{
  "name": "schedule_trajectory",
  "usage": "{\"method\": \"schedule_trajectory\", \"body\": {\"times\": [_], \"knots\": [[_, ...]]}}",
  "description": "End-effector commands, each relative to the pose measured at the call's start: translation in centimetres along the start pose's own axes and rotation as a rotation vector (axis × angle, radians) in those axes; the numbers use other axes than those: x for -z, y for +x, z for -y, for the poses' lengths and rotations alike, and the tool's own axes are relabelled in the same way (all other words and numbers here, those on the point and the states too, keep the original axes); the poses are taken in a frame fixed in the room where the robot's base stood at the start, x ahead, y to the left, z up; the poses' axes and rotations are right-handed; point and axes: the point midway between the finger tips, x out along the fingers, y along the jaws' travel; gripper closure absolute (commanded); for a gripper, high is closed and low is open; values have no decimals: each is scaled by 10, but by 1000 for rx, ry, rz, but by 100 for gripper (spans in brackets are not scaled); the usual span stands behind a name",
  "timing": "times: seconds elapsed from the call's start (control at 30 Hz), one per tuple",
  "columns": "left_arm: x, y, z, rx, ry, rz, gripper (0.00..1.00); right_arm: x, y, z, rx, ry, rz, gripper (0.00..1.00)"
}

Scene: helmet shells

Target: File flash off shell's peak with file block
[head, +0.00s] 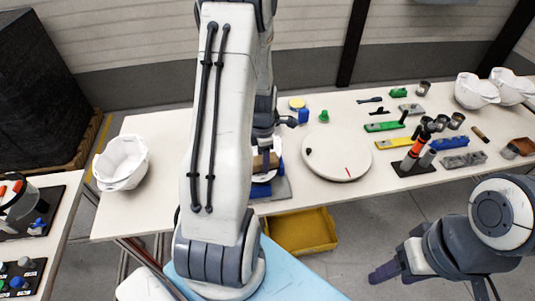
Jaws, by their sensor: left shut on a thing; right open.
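My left arm crosses the middle of the head view, and its gripper (266,150) points down over the table. It is shut on a brown block (265,161), which looks like the file block. Just under the block is a white shell (264,176) in a grey and blue fixture (277,187). My arm hides most of this shell, so I cannot tell whether the block touches its peak. My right gripper (384,272) is open and empty at lower right, in front of the table and away from it.
Another white shell (122,163) stands at the table's left end, with two more shells (475,91) at the far right. A round white disc (337,153) lies right of the fixture. Several tools and a cylinder rack (413,165) fill the right side. A yellow bin (302,233) sits below.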

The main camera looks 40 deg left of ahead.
Motion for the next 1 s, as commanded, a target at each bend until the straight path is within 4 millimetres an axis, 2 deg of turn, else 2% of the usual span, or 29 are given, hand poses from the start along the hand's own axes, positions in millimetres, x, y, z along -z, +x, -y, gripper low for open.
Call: {"method": "schedule_trajectory", "body": {"times": [0.27, 0.47, 0.8, 1.0], "knots": [[-2, -1, 0, 0, 2, 0, 90, 0, -2, 0, 0, 0, 0, 42], [-1, 13, 0, 1, 1, -1, 90, -1, 9, -1, 0, 1, 0, 42], [-1, 49, 0, 0, 1, 0, 90, -2, 36, -3, 0, 6, 0, 42], [-1, 60, 0, 0, 1, -1, 90, -2, 44, -3, 0, 8, 0, 42]]}}
